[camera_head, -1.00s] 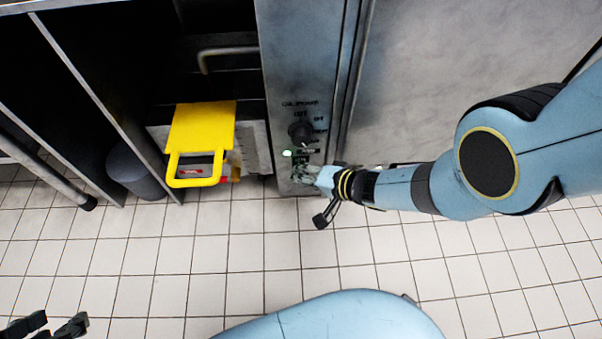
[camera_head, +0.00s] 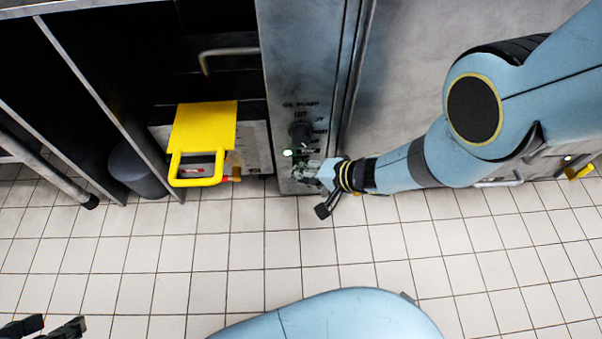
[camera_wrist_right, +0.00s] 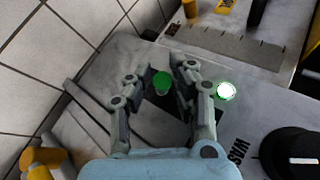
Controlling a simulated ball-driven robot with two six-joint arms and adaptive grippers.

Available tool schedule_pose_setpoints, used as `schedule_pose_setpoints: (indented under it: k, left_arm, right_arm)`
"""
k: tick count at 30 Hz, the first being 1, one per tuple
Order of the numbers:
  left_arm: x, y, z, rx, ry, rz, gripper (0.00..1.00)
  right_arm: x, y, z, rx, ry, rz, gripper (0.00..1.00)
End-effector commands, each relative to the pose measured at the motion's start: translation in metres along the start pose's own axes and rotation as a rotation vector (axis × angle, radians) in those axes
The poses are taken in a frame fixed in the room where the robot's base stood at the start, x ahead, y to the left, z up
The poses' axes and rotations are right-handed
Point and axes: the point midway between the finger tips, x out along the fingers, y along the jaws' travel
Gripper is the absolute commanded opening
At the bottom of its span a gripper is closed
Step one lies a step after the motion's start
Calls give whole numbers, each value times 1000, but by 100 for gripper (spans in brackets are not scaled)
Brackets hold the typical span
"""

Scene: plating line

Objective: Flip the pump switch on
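A steel control panel (camera_head: 300,60) carries a black rotary knob (camera_head: 301,131) under small lettering that is hard to read. Below the knob is a lit green lamp (camera_head: 288,153). The lamp (camera_wrist_right: 226,91) and knob (camera_wrist_right: 290,155) also show in the right wrist view. A green-tipped part (camera_wrist_right: 161,83), seemingly the switch, stands on a dark plate to the left of the lamp there. My right gripper (camera_wrist_right: 160,76) is open, its fingers on either side of the green tip; contact is unclear. My left gripper (camera_head: 45,327) is partly visible at the bottom-left corner, away from the panel.
A yellow-handled basket or tray (camera_head: 203,128) juts out left of the panel. A dark grey bin (camera_head: 135,170) stands under the counter. A handle (camera_head: 500,182) and a yellow item (camera_head: 578,171) are at the right. The tiled floor (camera_head: 240,260) in front is clear.

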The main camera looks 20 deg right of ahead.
Motion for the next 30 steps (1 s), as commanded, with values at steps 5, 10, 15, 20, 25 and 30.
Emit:
schedule_pose_setpoints:
  k: [5, 10, 15, 20, 25, 30]
  left_arm:
    - [0, 0, 0, 0, 0, 0, 38]
    - [0, 0, -1, 0, 3, 0, 38]
    - [0, 0, -2, -2, 5, 1, 38]
    - [0, 0, -1, -1, 3, 0, 38]
    - [5, 0, 3, -1, -4, 1, 38]
    - [19, 1, 15, -1, -24, 2, 38]
  right_arm:
    - [0, 0, 0, 0, 1, 0, 37]
    - [1, -2, 0, -1, 0, -4, 37]
    - [1, -3, 0, -2, 0, -6, 37]
    - [2, -3, 0, -6, 3, -10, 37]
    - [4, 2, 3, -50, 38, -43, 37]
    - [8, 11, 6, -141, 113, -107, 37]
